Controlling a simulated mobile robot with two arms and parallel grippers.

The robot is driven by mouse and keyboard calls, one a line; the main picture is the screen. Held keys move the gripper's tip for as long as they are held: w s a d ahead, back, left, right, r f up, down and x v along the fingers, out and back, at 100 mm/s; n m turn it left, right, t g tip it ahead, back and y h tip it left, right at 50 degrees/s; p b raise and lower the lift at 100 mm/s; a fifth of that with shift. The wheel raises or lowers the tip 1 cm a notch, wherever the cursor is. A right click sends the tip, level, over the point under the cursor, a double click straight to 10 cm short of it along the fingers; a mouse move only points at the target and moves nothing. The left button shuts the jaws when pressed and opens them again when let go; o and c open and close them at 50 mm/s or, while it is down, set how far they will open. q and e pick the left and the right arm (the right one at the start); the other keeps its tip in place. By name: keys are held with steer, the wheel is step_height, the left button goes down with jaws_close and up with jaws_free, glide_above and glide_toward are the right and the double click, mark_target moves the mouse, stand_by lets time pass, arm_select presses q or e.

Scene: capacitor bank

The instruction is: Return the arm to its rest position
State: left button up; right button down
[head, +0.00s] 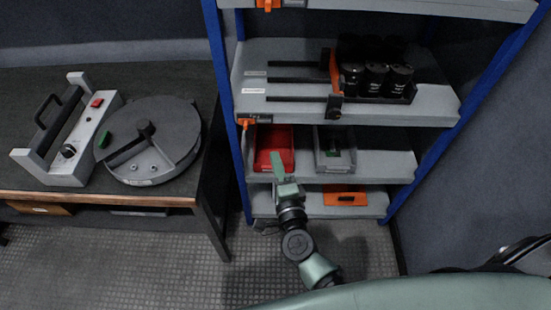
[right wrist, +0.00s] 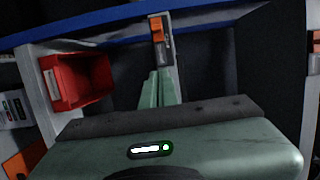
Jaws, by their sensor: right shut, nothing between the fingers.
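My right arm reaches from the bottom of the head view toward the shelf rack. Its green right gripper (head: 276,160) is in front of the lower shelf, over the red bin's right part in the picture. In the right wrist view the two green fingers (right wrist: 158,90) are together with nothing between them. The red bin (right wrist: 78,80) shows to the left of the fingers there, apart from them. My left gripper is in neither view.
The rack has blue posts (head: 216,75). Black cylinders (head: 375,78) stand on its middle shelf. A red bin (head: 262,150) and a grey bin (head: 335,165) sit below. A workbench (head: 55,95) at left holds a round grey device (head: 165,165). The floor (head: 120,255) between is clear.

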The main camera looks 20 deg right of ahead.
stand_by(0.3)
steer(key=s+f+n+g+y, duration=0.1)
steer(key=s+f+n+g, duration=0.3)
steer(key=f, duration=0.6)
steer(key=s+f+n+g+y+p, duration=0.15)
steer(key=s+f+n, duration=0.4)
steer(key=f, duration=0.55)
steer(key=s+f+n+g+y, duration=0.1)
steer(key=s+f+n+g, duration=0.3)
steer(key=f, duration=0.6)
steer(key=s+d+f+n+g+h, duration=0.1)
steer(key=s+d+f+n+g, duration=0.1)
steer(key=s+f, duration=0.3)
steer(key=s+d+f+n+g+h, duration=0.1)
steer(key=s+d+f+n+g, duration=0.2)
steer(key=s, duration=1.1)
steer(key=s+d+f+n+g+h, duration=0.1)
steer(key=s+d+f+n+g, duration=0.1)
steer(key=s+d+f, duration=0.4)
steer(key=s, duration=0.3)
steer(key=shift+s+f+p, duration=0.3)
steer(key=shift+s+f, duration=0.05)
steer(key=shift+s, duration=0.05)
steer(key=shift+g, duration=0.25)
